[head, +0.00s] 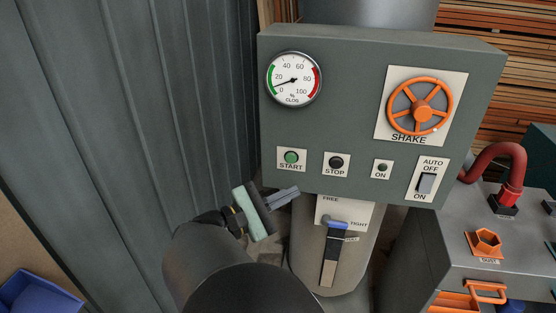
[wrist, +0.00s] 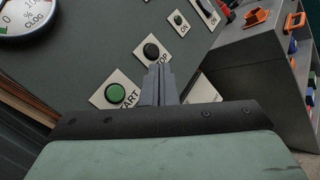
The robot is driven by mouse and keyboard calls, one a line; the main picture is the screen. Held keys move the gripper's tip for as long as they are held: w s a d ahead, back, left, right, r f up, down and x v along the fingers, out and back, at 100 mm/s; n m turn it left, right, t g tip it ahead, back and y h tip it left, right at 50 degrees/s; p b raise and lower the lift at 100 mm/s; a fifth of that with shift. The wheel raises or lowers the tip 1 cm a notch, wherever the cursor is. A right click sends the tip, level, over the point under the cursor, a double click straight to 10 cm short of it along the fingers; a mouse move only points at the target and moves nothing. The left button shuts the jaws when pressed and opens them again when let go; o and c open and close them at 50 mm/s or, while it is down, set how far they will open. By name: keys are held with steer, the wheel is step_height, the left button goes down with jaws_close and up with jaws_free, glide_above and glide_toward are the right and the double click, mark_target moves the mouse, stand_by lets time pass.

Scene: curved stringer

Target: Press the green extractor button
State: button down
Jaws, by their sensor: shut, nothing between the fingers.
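The green button (head: 291,158) sits on a white plate marked START, at the lower left of the grey control box (head: 350,60). It also shows in the wrist view (wrist: 116,93), left of the fingers. A black button (head: 336,163) marked STOP is to its right; in the wrist view the black button (wrist: 152,51) appears just beyond the fingertips. My gripper (head: 297,191) is shut and empty, below the START plate in the head view. In the wrist view the fingers (wrist: 160,70) point up at the STOP plate. Whether they touch the panel cannot be told.
The box also carries a dial gauge (head: 294,80), an orange SHAKE wheel (head: 420,106), a small ON lamp (head: 382,168) and a rocker switch (head: 426,183). A lever (head: 330,255) hangs below. A grey wall (head: 130,130) stands left; a machine with a red hose (head: 497,160) stands right.

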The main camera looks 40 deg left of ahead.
steer(key=shift+s+a+r+t, duration=0.1)
steer(key=shift+s+a+t, duration=0.05)
steer(key=shift+s+a, duration=0.35)
steer(key=shift+s+a+t, duration=0.15)
steer(key=shift+s+a, duration=0.1)
steer(key=shift+a, duration=0.3)
glide_toward(296, 159)
steer(key=shift+w+d+r, duration=0.25)
steer(key=shift+w+d, duration=0.55)
steer(key=shift+w, duration=0.25)
steer(key=shift+w+d+r, duration=0.3)
steer(key=shift+w+d, duration=0.55)
steer(key=shift+w, duration=0.2)
steer(key=shift+w+a+p, duration=0.2)
steer(key=shift+w+p, duration=0.15)
steer(key=shift+w, duration=0.05)
steer(key=shift+w+a, duration=0.15)
steer(key=shift+w, duration=0.25)
stand_by(0.5)
stand_by(0.4)
steer(key=shift+s+d, duration=0.35)
steer(key=shift+s, duration=0.45)
